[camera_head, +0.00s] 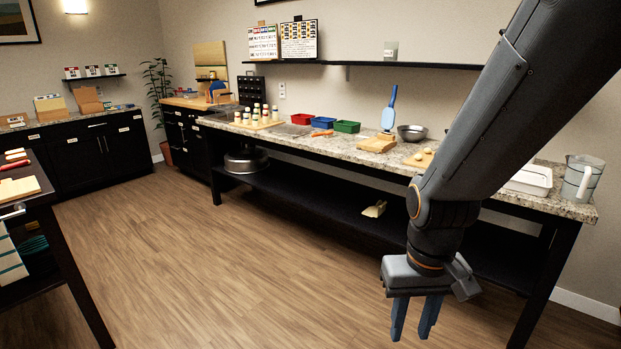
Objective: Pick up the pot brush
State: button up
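I cannot tell for certain which thing is the pot brush. A cream-coloured item (374,209), too small to make out clearly, lies on the dark lower shelf under the long counter. A blue upright tool (389,108) stands on the counter by a wooden block (376,144); its kind is unclear. My gripper (411,331) points down at the lower right, in front of the counter. Its two blue fingers are apart with nothing between them. It is clear of both items. My arm hides part of the counter and shelf.
The long granite counter (345,152) carries a metal bowl (412,133), red, blue and green bins, several small jars, a white tub (531,180) and a clear jug (580,180). A stockpot (245,160) sits on its lower shelf. Another table (62,243) stands at left. The wood floor (220,260) between is clear.

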aim_at(329, 134)
jog(key=z, duration=0.15)
jog(key=i, duration=3.8)
